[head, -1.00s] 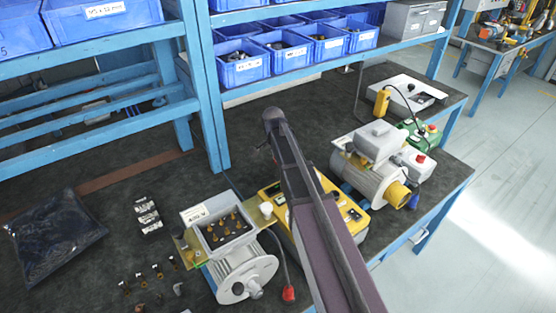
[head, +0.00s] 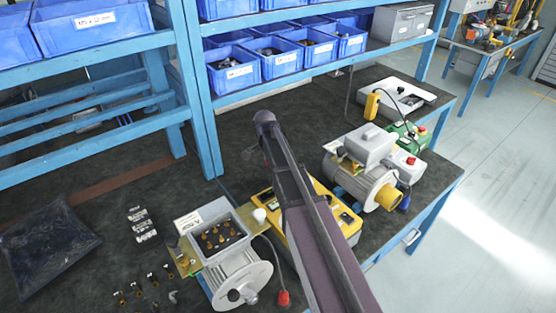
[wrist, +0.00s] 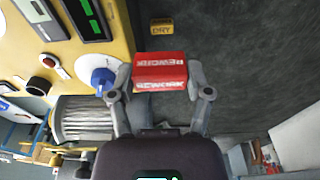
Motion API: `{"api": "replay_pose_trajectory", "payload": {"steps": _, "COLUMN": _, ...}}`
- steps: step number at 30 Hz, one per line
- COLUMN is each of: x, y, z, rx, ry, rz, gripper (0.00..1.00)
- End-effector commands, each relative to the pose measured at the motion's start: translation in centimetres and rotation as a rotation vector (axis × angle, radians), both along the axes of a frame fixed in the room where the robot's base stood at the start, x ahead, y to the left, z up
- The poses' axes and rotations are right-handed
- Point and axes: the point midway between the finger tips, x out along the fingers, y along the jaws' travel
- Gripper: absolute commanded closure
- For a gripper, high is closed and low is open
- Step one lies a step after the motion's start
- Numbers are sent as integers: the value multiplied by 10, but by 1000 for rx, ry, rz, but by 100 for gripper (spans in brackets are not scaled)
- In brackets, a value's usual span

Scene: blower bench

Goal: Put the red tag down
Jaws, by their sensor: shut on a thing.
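The red tag (wrist: 160,70), lettered "REWORK", shows in the wrist view between the two fingers of my gripper (wrist: 160,82). My gripper is shut on it, with a finger at each side. The tag is over or near the dark bench top (wrist: 230,40), beside the yellow tester; I cannot tell whether it touches the bench. In the head view my arm hides the gripper and the tag.
The yellow tester (head: 325,215) stands partly behind my arm. An opened motor (head: 238,275) stands left of it and another motor (head: 360,180) right. A small yellow "DRY" label (wrist: 162,27) lies on the bench. Blue shelving (head: 205,120) rises behind.

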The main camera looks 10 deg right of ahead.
Motion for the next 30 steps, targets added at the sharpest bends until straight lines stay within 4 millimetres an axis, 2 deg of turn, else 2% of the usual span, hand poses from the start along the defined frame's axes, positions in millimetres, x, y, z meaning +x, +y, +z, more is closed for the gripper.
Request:
{"api": "replay_pose_trajectory", "payload": {"steps": 8, "x": 0, "y": 0, "z": 16, "rx": 0, "ry": 0, "rz": 0, "gripper": 72}}
{"api": "replay_pose_trajectory", "payload": {"steps": 24, "x": 0, "y": 0, "z": 98, "rx": 0, "ry": 0, "rz": 0, "gripper": 72}}
{"api": "replay_pose_trajectory", "payload": {"steps": 30, "x": 0, "y": 0, "z": 114, "rx": 0, "ry": 0, "rz": 0, "gripper": 72}}
